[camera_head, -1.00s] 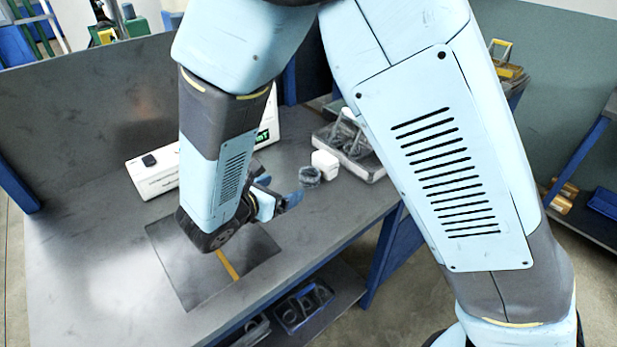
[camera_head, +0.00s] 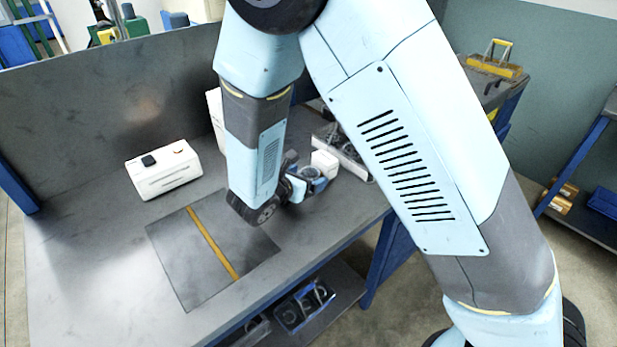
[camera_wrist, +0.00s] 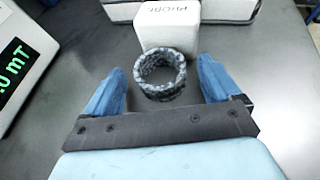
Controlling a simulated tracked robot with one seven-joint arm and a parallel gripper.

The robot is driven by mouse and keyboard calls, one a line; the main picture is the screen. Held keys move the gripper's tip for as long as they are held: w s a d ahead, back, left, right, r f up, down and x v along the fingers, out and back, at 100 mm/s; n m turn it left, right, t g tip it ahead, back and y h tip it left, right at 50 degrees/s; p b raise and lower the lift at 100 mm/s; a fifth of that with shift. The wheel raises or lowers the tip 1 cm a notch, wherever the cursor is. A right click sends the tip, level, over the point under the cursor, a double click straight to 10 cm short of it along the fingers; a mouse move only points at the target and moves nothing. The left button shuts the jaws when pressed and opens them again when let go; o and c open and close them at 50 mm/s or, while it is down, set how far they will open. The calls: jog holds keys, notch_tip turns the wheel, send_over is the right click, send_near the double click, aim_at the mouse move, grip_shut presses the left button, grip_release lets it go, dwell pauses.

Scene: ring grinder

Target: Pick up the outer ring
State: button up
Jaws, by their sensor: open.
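The outer ring (camera_wrist: 160,92) is a dark, mottled grey ring lying on the grey table. In the wrist view it sits between the two blue fingers of my open gripper (camera_wrist: 162,84), with a visible gap on each side. The fingers do not touch it. In the head view my gripper (camera_head: 314,182) is low over the table's right part, and the ring (camera_head: 307,172) shows partly by the fingers.
A white block (camera_wrist: 168,26) stands right behind the ring. A grey tray (camera_wrist: 225,10) lies behind that. A device with a green display (camera_wrist: 15,70) is at the left. A white box (camera_head: 163,170) and a dark mat (camera_head: 185,262) with a yellow stripe are left on the table.

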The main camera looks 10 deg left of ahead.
jog(key=shift+w+d+f, duration=0.15)
jog(key=shift+w, duration=0.2)
jog(key=shift+c, duration=0.5)
jog(key=c, duration=1.3)
jog(key=shift+o, duration=0.2)
